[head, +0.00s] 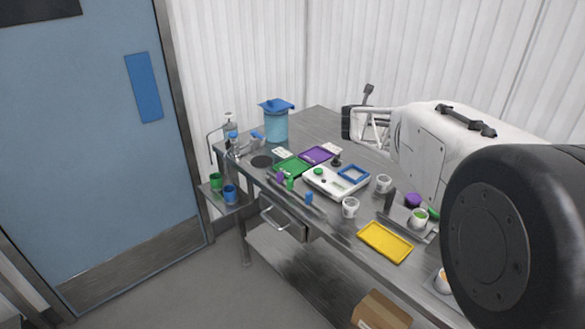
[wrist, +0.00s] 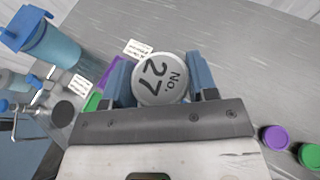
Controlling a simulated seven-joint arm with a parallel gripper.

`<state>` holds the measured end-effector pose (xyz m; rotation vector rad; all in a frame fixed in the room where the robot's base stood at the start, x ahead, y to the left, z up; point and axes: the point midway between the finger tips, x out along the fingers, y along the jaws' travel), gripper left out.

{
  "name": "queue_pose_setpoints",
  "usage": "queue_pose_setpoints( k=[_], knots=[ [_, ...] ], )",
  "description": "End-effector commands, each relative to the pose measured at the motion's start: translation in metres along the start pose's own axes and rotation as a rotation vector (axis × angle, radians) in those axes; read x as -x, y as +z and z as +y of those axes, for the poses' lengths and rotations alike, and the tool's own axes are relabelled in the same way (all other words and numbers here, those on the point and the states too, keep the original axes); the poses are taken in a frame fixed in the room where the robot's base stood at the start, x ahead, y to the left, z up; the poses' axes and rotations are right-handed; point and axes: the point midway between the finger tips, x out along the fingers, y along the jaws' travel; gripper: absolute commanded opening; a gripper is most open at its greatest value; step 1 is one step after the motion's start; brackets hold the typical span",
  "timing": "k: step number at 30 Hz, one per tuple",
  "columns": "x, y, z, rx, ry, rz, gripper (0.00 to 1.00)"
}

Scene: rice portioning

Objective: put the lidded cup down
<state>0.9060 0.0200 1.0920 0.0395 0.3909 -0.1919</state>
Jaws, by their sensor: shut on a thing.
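The lidded cup (wrist: 161,79) is between the fingers of my gripper (wrist: 160,84) in the wrist view. In the head view my gripper (head: 352,122) is at the far right part of the table (head: 318,116), partly hidden by my arm. I cannot make out the held cup there, nor whether it touches the table.
A blue bin (head: 275,125) stands at the far left. Green (head: 291,166) and purple (head: 317,154) mats lie beside a white scale (head: 335,184) with a blue frame (head: 354,174). White cups (head: 350,208) and a yellow tray (head: 385,243) are nearer.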

Motion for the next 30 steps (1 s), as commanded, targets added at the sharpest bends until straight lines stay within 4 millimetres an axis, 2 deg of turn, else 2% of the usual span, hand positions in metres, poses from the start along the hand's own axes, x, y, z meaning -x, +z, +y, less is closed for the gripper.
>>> queue_pose_setpoints(
  k=[30],
  knots=[
    [-0.034,0.005,0.054,-0.122,-0.294,0.001,0.29]
  ],
)
